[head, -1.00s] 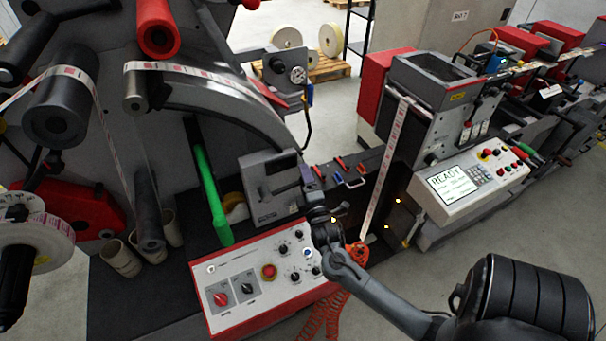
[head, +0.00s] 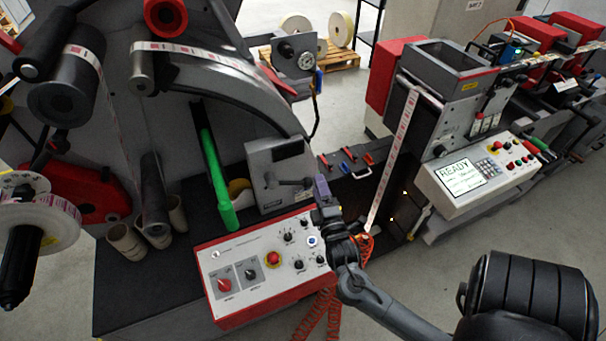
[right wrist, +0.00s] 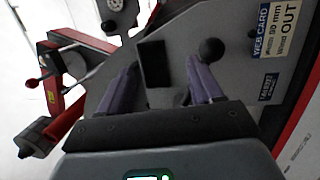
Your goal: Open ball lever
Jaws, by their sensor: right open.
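The ball lever (head: 293,183) is a dark arm on the front of a grey box (head: 262,158) that stands behind the control panel. In the right wrist view its black ball (right wrist: 211,48) shows just beyond the tip of the right-hand finger. My right gripper (head: 322,188) is open and empty, just right of the lever in the head view, with its purple fingers towards the box. In the wrist view the fingers (right wrist: 163,72) are spread, with the box's dark window (right wrist: 153,63) between them. I cannot tell whether a finger touches the ball. My left gripper is out of view.
The white and red control panel (head: 240,256) lies below my right gripper. A green bar (head: 214,175) stands left of the box. Small tools (head: 350,156) lie on the ledge to the right, before the printed web (head: 392,160). Red coiled hose (head: 322,315) hangs in front.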

